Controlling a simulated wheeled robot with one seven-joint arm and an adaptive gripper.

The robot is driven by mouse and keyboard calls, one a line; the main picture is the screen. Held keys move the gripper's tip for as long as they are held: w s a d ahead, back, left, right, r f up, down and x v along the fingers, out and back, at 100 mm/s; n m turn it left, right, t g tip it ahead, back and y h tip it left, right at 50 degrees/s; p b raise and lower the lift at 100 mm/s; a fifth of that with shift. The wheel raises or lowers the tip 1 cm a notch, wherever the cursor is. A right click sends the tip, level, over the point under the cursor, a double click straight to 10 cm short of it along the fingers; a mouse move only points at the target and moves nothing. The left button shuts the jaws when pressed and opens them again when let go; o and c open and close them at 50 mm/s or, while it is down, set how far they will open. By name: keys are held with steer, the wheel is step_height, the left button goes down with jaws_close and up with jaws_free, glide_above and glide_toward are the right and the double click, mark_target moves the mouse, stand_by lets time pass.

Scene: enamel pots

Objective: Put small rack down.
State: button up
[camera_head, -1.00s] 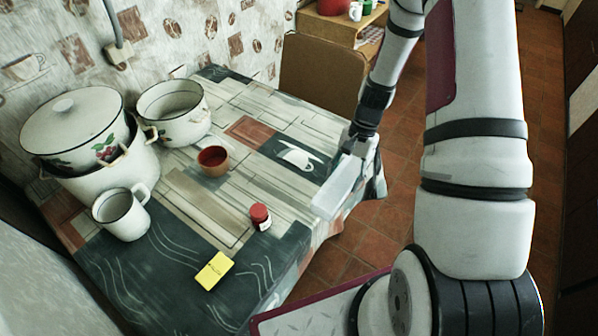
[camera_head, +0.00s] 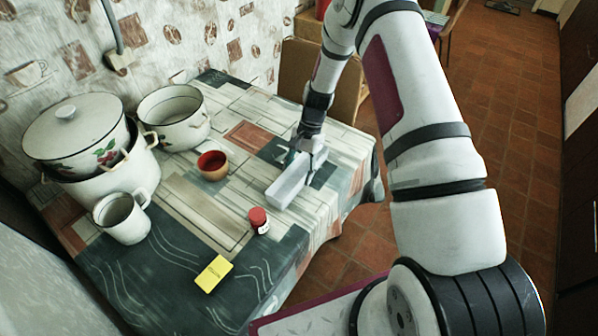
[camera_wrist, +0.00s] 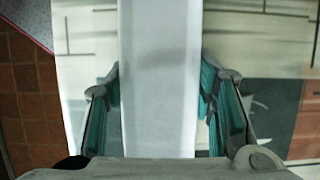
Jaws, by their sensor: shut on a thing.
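The small rack (camera_head: 287,187) is a long, pale grey-white tray-like piece. In the head view it is at the right part of the table (camera_head: 180,225), level or nearly so; I cannot tell whether it touches the cloth. My gripper (camera_head: 303,157) is shut on it from above, near its far end. In the wrist view the rack (camera_wrist: 160,85) runs up the middle between the two teal-padded fingers of my gripper (camera_wrist: 160,105). The fingers hide part of its sides.
A red-capped jar (camera_head: 259,220) stands close to the rack's near left. A brown bowl (camera_head: 212,166), a white mug (camera_head: 121,218), an open pot (camera_head: 174,119), stacked lidded pots (camera_head: 76,135) and a yellow box (camera_head: 213,273) stand farther left. The table's right edge is near.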

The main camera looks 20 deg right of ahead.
steer(key=shift+f, duration=0.25)
steer(key=shift+f, duration=0.15)
steer(key=o, duration=1.2)
steer(key=shift+o, duration=0.2)
